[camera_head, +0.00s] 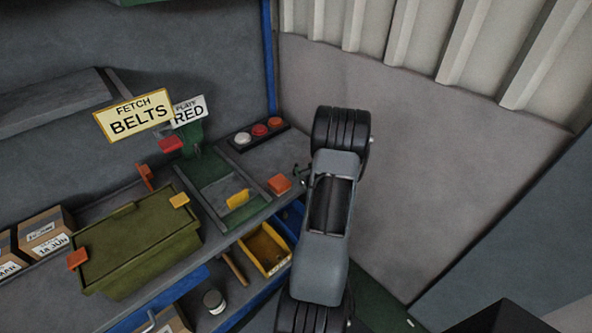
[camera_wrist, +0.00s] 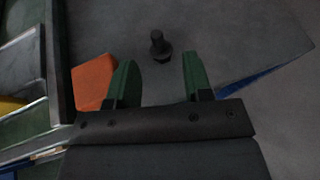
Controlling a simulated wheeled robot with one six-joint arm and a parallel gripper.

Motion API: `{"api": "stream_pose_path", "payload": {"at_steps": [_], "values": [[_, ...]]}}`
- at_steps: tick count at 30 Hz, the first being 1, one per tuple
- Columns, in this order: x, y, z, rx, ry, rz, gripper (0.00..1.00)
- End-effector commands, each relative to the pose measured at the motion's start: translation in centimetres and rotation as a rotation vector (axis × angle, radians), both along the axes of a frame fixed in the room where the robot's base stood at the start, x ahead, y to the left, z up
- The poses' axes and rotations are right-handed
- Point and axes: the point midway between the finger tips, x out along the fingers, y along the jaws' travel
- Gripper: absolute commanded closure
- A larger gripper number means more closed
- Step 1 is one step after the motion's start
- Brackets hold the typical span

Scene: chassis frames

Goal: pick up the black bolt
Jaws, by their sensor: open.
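The black bolt (camera_wrist: 160,45) stands on the grey bench top in the wrist view, its head lowermost or base wide and a narrower part above. My gripper (camera_wrist: 156,75) is open, with its two green fingers apart. The bolt shows beyond the fingertips, between their lines and a little nearer the left finger. Nothing is between the fingers. In the head view my gripper (camera_head: 301,170) shows only as small green tips at the bench's right end, beside my arm. The bolt cannot be made out there.
An orange block (camera_wrist: 93,82) lies just left of the left finger; it also shows in the head view (camera_head: 279,184). A green tray (camera_head: 232,196) with a yellow piece is farther left. A button panel (camera_head: 259,133) stands behind. The bench edge is near on the right.

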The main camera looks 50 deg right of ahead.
Motion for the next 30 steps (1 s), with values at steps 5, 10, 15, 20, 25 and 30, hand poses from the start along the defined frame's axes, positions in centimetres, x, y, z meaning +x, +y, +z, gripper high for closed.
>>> {"api": "stream_pose_path", "payload": {"at_steps": [5,10,15,20,25,30], "values": [[1.3,-0.4,-0.5,-0.001,0.001,0.002,0.54],[2.2,-0.6,-0.8,-0.001,0.001,0.003,0.54],[4.2,-1.0,-1.6,0.000,0.002,0.004,0.54],[5.6,-1.6,-2.4,-0.001,0.001,0.003,0.54],[6.1,-1.7,-2.7,-0.001,0.001,0.002,0.54],[6.1,-1.7,-2.7,-0.001,0.000,0.002,0.54]]}}
